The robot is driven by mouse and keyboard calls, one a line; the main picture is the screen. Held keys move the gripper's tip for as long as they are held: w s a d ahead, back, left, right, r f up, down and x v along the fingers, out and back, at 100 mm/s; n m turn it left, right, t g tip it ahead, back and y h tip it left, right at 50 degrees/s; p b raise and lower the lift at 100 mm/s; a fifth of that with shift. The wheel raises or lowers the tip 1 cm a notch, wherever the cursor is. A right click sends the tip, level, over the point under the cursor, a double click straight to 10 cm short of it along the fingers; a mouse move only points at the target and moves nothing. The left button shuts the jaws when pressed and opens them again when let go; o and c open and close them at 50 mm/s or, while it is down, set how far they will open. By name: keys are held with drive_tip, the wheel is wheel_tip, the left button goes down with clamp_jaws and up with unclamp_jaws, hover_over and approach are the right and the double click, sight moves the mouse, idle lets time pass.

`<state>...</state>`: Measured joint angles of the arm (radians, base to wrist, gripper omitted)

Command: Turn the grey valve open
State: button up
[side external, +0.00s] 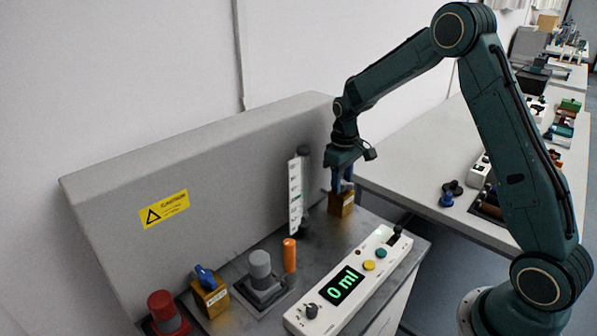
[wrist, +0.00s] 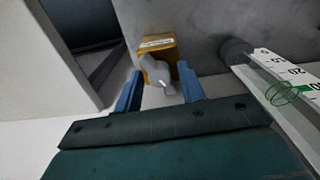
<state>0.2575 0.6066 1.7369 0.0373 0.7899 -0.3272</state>
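The grey valve handle (wrist: 157,72) sits on a yellow-brown block (wrist: 156,46) in the wrist view. The same block (side external: 342,205) stands at the right end of the metal bench in the side view, where my fingers largely hide the handle. My gripper (side external: 343,187) points down just above this block. In the wrist view my gripper (wrist: 160,76) has its two blue fingers apart, one on each side of the grey handle, with gaps visible. I cannot tell how far the fingertips are above the block.
A white scale (side external: 295,195) stands close left of my gripper. A blue-handled valve (side external: 205,277), grey cylinder (side external: 260,266), orange cylinder (side external: 290,255) and red knob (side external: 163,306) stand further left. A white panel (side external: 318,311) reads 0 ml. A grey backboard (side external: 220,150) rises behind.

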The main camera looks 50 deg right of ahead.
clamp_jaws()
drive_tip(key=shift+m, duration=3)
drive_tip(key=c, duration=0.7)
unclamp_jaws()
drive_tip(key=shift+d, duration=0.1)
drive_tip(key=shift+c, duration=0.2)
clamp_jaws()
drive_tip(key=o, duration=1)
unclamp_jaws()
